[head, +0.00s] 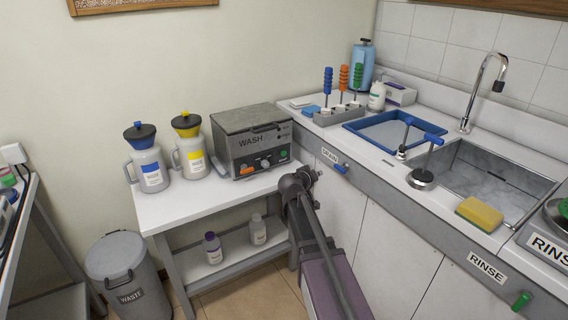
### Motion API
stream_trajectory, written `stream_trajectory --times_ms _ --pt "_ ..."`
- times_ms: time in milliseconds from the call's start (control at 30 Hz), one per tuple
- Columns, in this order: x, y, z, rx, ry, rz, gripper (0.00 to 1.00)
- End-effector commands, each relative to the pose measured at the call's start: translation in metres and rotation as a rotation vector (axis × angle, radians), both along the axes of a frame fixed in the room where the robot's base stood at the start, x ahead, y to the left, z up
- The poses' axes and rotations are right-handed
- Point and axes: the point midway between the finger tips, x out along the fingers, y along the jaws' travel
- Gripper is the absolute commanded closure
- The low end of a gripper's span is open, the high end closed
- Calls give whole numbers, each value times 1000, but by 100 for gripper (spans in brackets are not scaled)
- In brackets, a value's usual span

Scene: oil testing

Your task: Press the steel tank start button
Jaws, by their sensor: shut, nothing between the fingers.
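The steel tank (247,122) is a grey box labelled WASH, standing on the white side table with its lid closed. Its front panel has an orange button (247,171) at lower left, a dark knob (264,163) in the middle and a green button (283,154) at right. Which one is the start button cannot be read. My gripper (314,174) is shut and empty at the end of my arm, to the right of the tank's front, apart from the buttons in the picture. My wrist hides part of the gripper, and its fingers are small here.
A waste bin (125,275) stands at left.

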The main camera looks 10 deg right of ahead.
Motion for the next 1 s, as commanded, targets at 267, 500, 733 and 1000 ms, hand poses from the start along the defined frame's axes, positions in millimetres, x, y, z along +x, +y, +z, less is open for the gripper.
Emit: stream_trajectory --times_ms 267,500,733,1000 --pt "44 1 -17 -132 -107 91 100" --pt "78 9 -28 -237 -178 189 100" --pt "106 20 -41 -321 -218 285 100" --pt "121 29 -48 -369 -234 350 100"
